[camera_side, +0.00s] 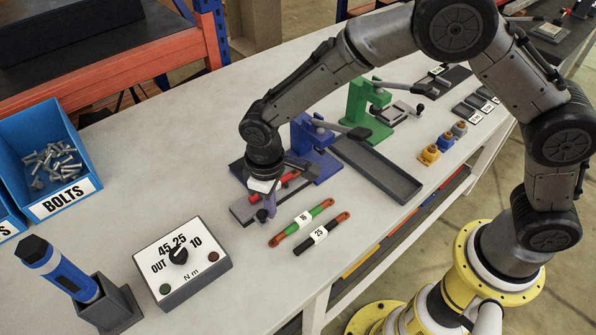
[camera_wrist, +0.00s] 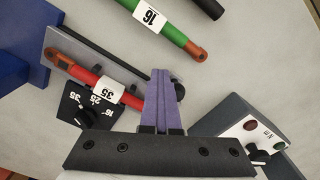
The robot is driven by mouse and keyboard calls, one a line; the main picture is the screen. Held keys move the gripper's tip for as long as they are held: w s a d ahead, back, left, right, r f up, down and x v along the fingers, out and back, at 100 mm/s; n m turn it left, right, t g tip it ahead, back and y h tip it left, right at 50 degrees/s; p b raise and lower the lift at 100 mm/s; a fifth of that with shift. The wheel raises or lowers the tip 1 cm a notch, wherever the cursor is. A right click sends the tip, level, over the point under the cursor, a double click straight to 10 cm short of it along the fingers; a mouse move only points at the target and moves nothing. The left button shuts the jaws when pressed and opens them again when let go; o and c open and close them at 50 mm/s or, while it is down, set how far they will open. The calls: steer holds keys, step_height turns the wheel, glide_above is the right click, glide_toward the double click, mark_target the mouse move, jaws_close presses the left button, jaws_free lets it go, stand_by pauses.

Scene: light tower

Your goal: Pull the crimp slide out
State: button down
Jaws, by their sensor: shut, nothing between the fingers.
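The blue crimp press (camera_side: 318,150) stands mid-bench. Its grey slide (camera_side: 243,208) lies at the press's front left and also shows in the wrist view (camera_wrist: 62,43). A red cable piece marked 35 (camera_wrist: 105,88) lies along the slide; part of it shows in the side view (camera_side: 290,177). My gripper (camera_side: 268,212) points down at the slide's near end. In the wrist view its purple fingers (camera_wrist: 161,90) are shut together with nothing between them. A small black knob (camera_wrist: 180,91) is just right of the fingers; whether they touch it I cannot tell.
A 16/25/35 selector (camera_wrist: 88,108) sits beside the red cable. Green (camera_side: 304,219) and black (camera_side: 321,234) cable pieces lie right of the slide. A torque box (camera_side: 183,262) stands front left, a long dark tray (camera_side: 380,170) behind right. Bare bench lies between slide and box.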

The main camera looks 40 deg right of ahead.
steer(key=shift+r, duration=0.1)
steer(key=shift+d+r, duration=0.75)
steer(key=shift+r, duration=2.7)
steer(key=shift+r, duration=0.1)
step_height(320, 180, up, 13)
steer(key=d+r+m+t, duration=0.2)
steer(key=d+r, duration=0.6)
steer(key=s+d+r+m+t, duration=0.1)
steer(key=s+d+r+m, duration=0.15)
steer(key=s+d, duration=0.6)
steer(key=s+d+f+t, duration=0.1)
steer(key=s+d+f, duration=0.2)
steer(key=s, duration=0.3)
steer(key=s+d+f+m+t, duration=0.1)
steer(key=s+d+f, duration=0.3)
steer(key=s, duration=0.3)
steer(key=shift+f+t, duration=0.3)
steer(key=shift+f, duration=0.6)
